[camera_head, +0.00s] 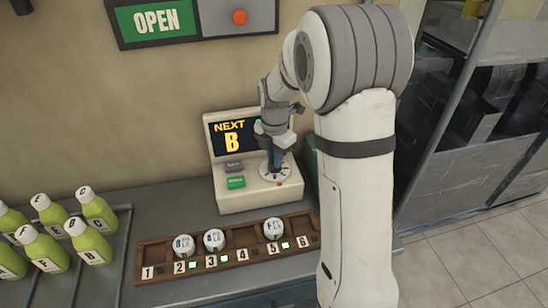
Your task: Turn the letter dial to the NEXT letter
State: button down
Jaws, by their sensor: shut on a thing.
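The console (243,200) stands on the counter against the wall. Its dark screen (230,137) reads "NEXT B" in yellow. The round white letter dial (266,174) is on the console's sloped front, at the right, with a small red mark at its front edge. My gripper (275,166) points down over the dial and is shut on the dial's knob. The fingers and my arm hide the knob and much of the dial, so I cannot read which letter it is set to.
A green button (236,182) and a grey button (233,166) sit left of the dial. A wooden rack (146,256) with numbered slots and several white-topped items is in front. Labelled green bottles (90,241) stand at the left. An "OPEN" sign (155,21) and a red button (239,17) are on the wall.

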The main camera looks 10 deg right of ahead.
jog(key=shift+r+n, duration=0.1)
jog(key=shift+n, duration=0.4)
jog(key=c, duration=1.5)
grip_release()
jog(key=shift+o, duration=0.2)
notch_tip(320, 180, up, 8)
jog(key=shift+f, duration=0.15)
